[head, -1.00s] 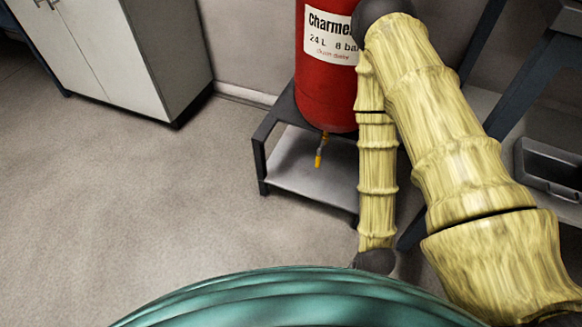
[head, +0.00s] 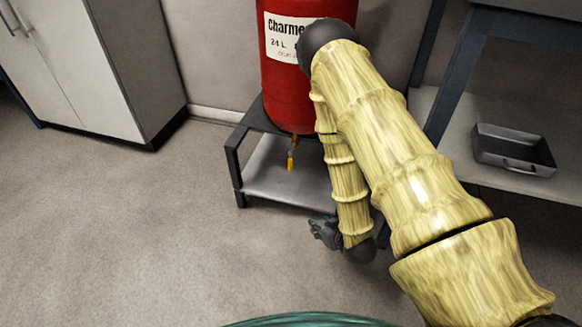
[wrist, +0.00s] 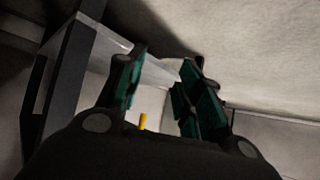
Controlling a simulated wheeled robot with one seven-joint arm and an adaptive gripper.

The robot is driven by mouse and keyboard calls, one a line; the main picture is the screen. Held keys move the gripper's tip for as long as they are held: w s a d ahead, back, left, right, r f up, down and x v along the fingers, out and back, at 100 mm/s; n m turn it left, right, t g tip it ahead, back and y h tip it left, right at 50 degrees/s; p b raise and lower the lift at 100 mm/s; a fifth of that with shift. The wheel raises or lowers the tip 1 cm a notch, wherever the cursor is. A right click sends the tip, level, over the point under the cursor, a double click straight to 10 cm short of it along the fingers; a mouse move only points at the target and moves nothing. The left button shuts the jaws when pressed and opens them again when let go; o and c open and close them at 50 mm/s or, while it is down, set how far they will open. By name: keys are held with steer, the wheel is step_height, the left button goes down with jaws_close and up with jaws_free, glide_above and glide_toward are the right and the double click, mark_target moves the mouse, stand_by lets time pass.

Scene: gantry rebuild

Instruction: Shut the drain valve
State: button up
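The drain valve (head: 295,142) sits under the bottom of the red tank (head: 290,85). Its yellow handle (head: 291,162) hangs downward. In the wrist view the yellow handle (wrist: 142,121) is small and shows between my fingers, beyond the gripper's dark body, which may hide part of it. My gripper (head: 318,231) is low at the end of my arm, in front of the stand and to the right of the valve, apart from it. In the wrist view my gripper (wrist: 163,85) has its two teal-padded fingers spread, with nothing between the pads.
The tank stands on a dark-framed stand with a grey lower shelf (head: 263,183) below the valve. A white cabinet (head: 85,65) is at left. A grey metal tray (head: 515,150) lies on a shelf at right. The floor at left is clear.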

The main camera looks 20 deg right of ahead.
mark_target(290, 171)
steer(key=w+r+n+t+y+b, duration=0.3)
steer(key=w+r+t+y, duration=0.3)
steer(key=w+r, duration=0.5)
steer(key=shift+t+h, duration=0.3)
steer(key=shift+h, duration=0.1)
steer(key=shift+d+f+b+x, duration=0.15)
steer(key=shift+b+x, duration=1.2)
steer(key=shift+x, duration=1.5)
steer(key=shift+d+f+b+x, duration=0.15)
steer(key=shift+b+x, duration=1.2)
steer(key=shift+x, duration=1.5)
steer(key=shift+w+a, duration=0.1)
steer(key=shift+f, duration=0.1)
jaws_close()
